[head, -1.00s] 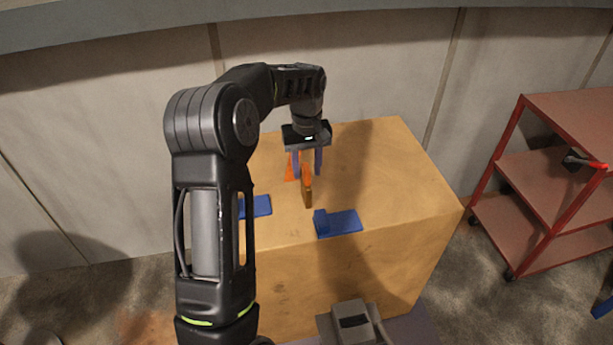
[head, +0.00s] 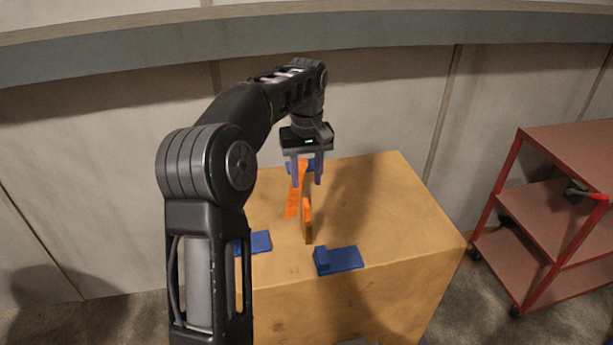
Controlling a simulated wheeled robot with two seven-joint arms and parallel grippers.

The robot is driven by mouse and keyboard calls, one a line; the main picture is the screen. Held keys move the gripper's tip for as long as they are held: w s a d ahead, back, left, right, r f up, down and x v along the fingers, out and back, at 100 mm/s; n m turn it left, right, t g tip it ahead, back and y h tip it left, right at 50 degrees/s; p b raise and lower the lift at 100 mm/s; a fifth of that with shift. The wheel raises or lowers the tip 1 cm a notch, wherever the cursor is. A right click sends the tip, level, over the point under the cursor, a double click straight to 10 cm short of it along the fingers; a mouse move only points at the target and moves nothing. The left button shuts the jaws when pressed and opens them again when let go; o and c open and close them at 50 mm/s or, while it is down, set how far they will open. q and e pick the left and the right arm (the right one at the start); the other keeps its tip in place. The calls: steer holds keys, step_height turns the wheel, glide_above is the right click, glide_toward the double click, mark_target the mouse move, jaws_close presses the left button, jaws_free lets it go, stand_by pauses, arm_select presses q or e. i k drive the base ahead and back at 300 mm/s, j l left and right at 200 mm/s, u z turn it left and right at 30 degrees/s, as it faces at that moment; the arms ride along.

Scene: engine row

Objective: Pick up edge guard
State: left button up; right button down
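An orange upright piece (head: 308,222), which looks like the edge guard, stands on the wooden box top (head: 380,200). A flatter orange strip (head: 292,207) lies just behind and left of it; I cannot tell whether the two are joined. My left gripper (head: 307,184) points down above and behind the upright piece. Its two purple fingers are apart, with orange showing between and behind them and no clear grip on anything. The fingers partly hide the strip's far end. My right gripper is out of view.
Blue pieces lie on the box: one at left (head: 259,242), one at front right (head: 340,259), and one partly hidden behind my fingers (head: 290,168). A red shelf cart (head: 560,155) with a tool stands at right. The box's right side is clear.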

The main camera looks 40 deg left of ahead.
mark_target(347, 258)
steer(key=i+l+u, duration=0.2)
steer(key=l+u, duration=0.15)
steer(key=l, duration=0.2)
steer(key=i+l+u, duration=0.1)
steer(key=l+u, duration=0.25)
steer(key=l, duration=0.25)
steer(key=l+u, duration=0.35)
steer(key=l, duration=0.3)
steer(key=i, duration=0.05)
